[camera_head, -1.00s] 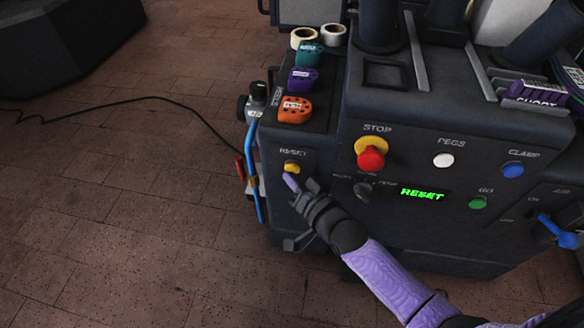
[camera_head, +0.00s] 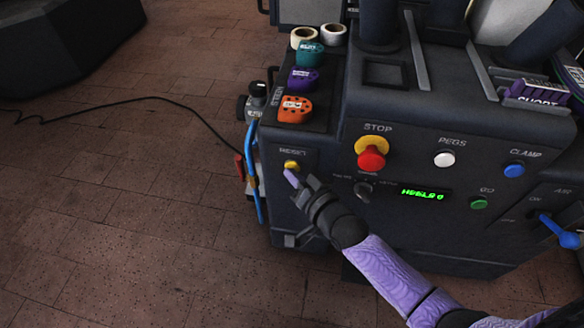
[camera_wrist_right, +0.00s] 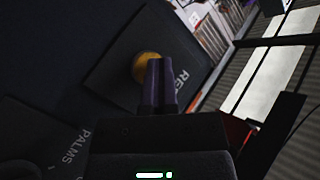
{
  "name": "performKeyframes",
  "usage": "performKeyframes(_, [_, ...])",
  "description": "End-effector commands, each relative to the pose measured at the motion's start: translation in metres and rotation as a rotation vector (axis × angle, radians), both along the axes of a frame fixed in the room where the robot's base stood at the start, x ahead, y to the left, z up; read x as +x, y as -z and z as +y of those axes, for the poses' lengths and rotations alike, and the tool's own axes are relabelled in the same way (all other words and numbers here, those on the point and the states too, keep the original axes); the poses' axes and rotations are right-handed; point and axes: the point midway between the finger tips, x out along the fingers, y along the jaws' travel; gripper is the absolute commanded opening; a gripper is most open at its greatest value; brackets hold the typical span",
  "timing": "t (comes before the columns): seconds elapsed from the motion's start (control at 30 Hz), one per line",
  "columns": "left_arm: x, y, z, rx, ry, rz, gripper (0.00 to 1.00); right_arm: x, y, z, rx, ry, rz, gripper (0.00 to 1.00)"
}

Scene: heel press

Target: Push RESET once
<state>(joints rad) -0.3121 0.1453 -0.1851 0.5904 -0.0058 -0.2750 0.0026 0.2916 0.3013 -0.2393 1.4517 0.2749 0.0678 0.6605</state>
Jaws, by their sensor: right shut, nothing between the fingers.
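The yellow RESET button (camera_head: 291,166) sits at the left of the dark machine's front, under its RESET label. My right gripper (camera_head: 290,177) is shut and empty, with its purple fingertips just below the button. In the right wrist view the closed fingertips (camera_wrist_right: 160,75) overlap the right side of the yellow button (camera_wrist_right: 143,68), hiding part of it. I cannot tell whether they touch it. The green display (camera_head: 425,194) appears to read HEELS 0. My left gripper is not in view.
A red STOP knob (camera_head: 371,158), a white PEGS button (camera_head: 444,160), a blue CLAMP button (camera_head: 514,170) and a green GO button (camera_head: 478,202) share the panel. A dark selector knob (camera_head: 364,190) is right of my gripper. Open brick floor (camera_head: 120,220) lies left.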

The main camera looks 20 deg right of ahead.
Motion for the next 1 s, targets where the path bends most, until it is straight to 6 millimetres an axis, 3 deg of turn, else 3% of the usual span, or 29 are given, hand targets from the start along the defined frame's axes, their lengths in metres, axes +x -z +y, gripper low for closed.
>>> performKeyframes(1.0, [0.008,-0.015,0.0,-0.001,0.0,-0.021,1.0,-0.024,-0.004,0.016,0.0,0.0,-0.001,0.0])
